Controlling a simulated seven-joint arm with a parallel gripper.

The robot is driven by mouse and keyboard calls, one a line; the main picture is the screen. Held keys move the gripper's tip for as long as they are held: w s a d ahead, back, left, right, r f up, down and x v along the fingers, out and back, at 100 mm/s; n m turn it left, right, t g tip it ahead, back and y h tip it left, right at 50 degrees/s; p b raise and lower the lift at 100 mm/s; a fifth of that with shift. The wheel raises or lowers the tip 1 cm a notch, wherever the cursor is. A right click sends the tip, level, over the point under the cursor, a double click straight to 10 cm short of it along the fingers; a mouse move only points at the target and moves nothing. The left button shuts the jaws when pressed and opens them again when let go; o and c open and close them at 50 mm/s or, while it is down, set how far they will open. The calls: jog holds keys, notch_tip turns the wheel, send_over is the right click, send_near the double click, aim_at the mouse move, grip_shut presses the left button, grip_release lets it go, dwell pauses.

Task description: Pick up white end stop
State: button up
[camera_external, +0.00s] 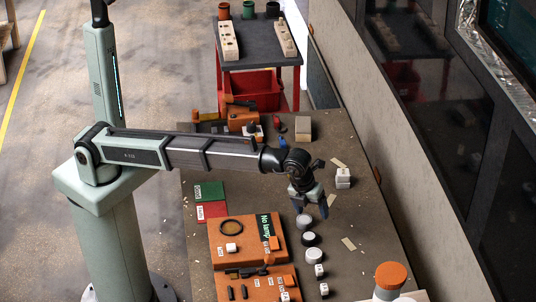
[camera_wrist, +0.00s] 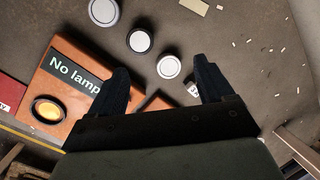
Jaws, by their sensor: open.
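My gripper (camera_external: 311,208) points down above the table, open and empty, near the upper end of a row of white pieces. In the wrist view its two dark fingers (camera_wrist: 163,84) are spread apart. The row has a white round cap (camera_external: 303,221), a second cap (camera_external: 309,239) and a third (camera_external: 315,256); all three also show in the wrist view (camera_wrist: 168,66). Below them are small white blocks (camera_external: 319,270), one partly hidden by a finger in the wrist view (camera_wrist: 192,89). I cannot tell which piece is the end stop.
An orange-topped container (camera_external: 390,276) stands front right. Paper scraps litter the table.

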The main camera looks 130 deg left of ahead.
jog(key=s+a+n+g+h, duration=0.1)
jog(key=s+a+n, duration=0.2)
jog(key=a, duration=1.7)
jog(key=n+h, duration=0.1)
jog(key=n, duration=0.2)
send_over(343, 171)
jog(key=shift+g, duration=0.4)
jog(key=f, duration=0.7)
jog(key=shift+s+d+f, duration=0.1)
jog(key=shift+s+f, duration=0.05)
jog(key=shift+s, duration=0.05)
jog(key=shift+w+f, duration=0.2)
jog(key=shift+f, duration=2.65)
jog(key=shift+c, duration=0.5)
jog(key=c, duration=1.1)
